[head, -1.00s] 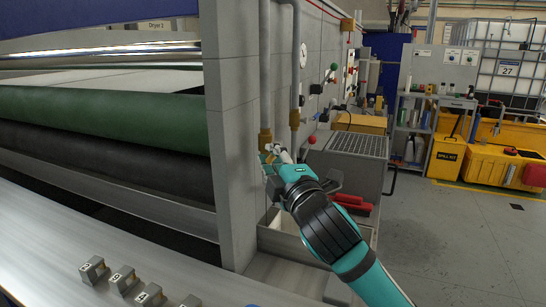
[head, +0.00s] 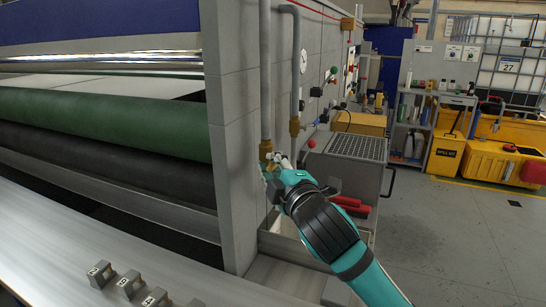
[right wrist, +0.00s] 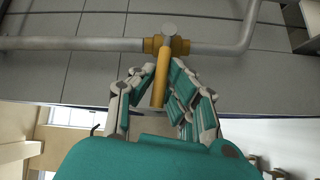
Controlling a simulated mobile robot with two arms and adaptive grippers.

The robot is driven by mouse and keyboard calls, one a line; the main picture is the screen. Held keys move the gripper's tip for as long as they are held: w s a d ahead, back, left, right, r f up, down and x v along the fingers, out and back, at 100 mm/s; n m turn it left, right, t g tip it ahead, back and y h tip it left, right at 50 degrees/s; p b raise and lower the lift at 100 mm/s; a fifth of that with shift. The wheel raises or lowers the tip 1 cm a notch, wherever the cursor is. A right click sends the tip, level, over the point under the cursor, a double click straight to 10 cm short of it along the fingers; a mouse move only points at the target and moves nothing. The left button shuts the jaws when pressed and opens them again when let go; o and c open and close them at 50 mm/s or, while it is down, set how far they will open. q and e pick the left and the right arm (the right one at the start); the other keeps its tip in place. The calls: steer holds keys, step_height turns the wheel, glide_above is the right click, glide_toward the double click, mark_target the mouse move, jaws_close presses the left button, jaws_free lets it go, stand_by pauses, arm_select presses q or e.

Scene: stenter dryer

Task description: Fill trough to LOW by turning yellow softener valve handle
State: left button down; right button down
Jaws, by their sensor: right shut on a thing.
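The yellow softener valve handle (right wrist: 160,78) hangs from a brass valve (right wrist: 180,46) on a grey pipe in the right wrist view. My right gripper (right wrist: 158,92) is shut on the handle, with fingers on both sides of it. In the head view my right gripper (head: 275,167) is at the lower end of the left upright pipe, just under the brass valve fitting (head: 266,147), and hides most of the handle. A pale open trough (head: 290,247) shows partly below and behind my right arm; its level cannot be read. My left gripper is not in view.
A second upright pipe (head: 297,75) stands close to the right of the valve. The machine's grey end wall (head: 230,150) is just left of my gripper. A grated box (head: 355,147) stands behind my arm. Open floor (head: 440,240) lies to the right.

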steer(key=r+m+g+p, duration=0.1)
steer(key=r+p, duration=0.1)
steer(key=p, duration=0.3)
steer(key=w+r+m+g+p, duration=0.1)
steer(key=r+p, duration=0.1)
steer(key=p, duration=0.4)
steer(key=w+d+r+m+g+h+p, duration=0.1)
steer(key=r+m+g+p, duration=0.1)
steer(key=p, duration=0.4)
steer(key=shift+w+m+g+p, duration=0.2)
steer(key=shift+m+g+p, duration=0.1)
steer(key=shift+g+p, duration=0.3)
steer(key=shift+w+d+m+g, duration=0.15)
steer(key=shift+w+m+g, duration=0.15)
steer(key=shift+g, duration=0.2)
steer(key=c, duration=1.7)
jaws_free()
steer(key=o, duration=0.4)
steer(key=shift+w+d+f, duration=0.1)
steer(key=shift+f, duration=0.2)
